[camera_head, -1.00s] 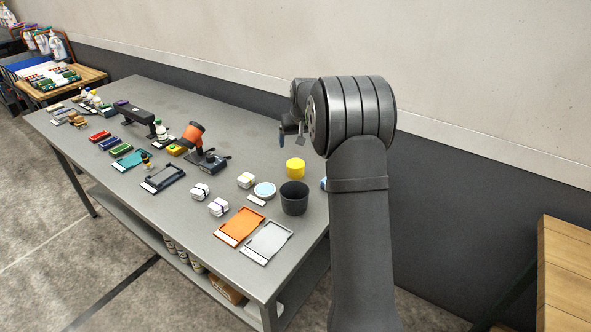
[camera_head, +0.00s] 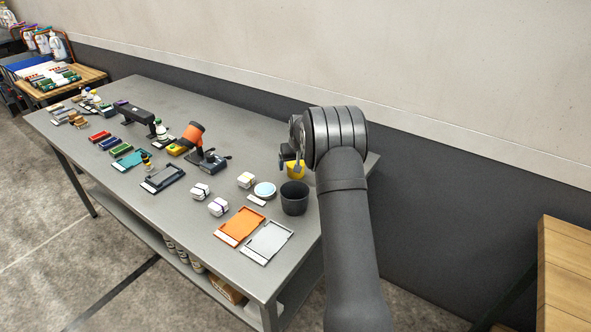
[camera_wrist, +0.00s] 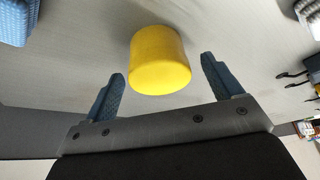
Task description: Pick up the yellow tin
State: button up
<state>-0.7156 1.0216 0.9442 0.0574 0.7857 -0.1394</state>
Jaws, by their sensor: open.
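The yellow tin (camera_head: 296,172) stands on the grey table (camera_head: 225,130), behind the dark pot, and my gripper partly hides it in the head view. In the wrist view the yellow tin (camera_wrist: 160,60) is a plain yellow cylinder just beyond the fingertips. My gripper (camera_wrist: 163,66) is open, with one blue finger to each side of the tin's near end. Nothing is held. In the head view my gripper (camera_head: 290,165) is down close to the tin; whether a finger touches it cannot be told.
A dark pot (camera_head: 294,200) stands close in front of the tin. A round pale blue-topped dish (camera_head: 265,190) and white blocks (camera_head: 218,207) lie to the left. An orange tray (camera_head: 240,227) and grey tray (camera_head: 267,243) lie nearer. The table behind the tin is mostly clear.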

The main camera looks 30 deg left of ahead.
jog(key=shift+a+f, duration=0.1)
jog(key=shift+f, duration=0.2)
jog(key=c, duration=1.1)
jog(key=shift+r, duration=0.15)
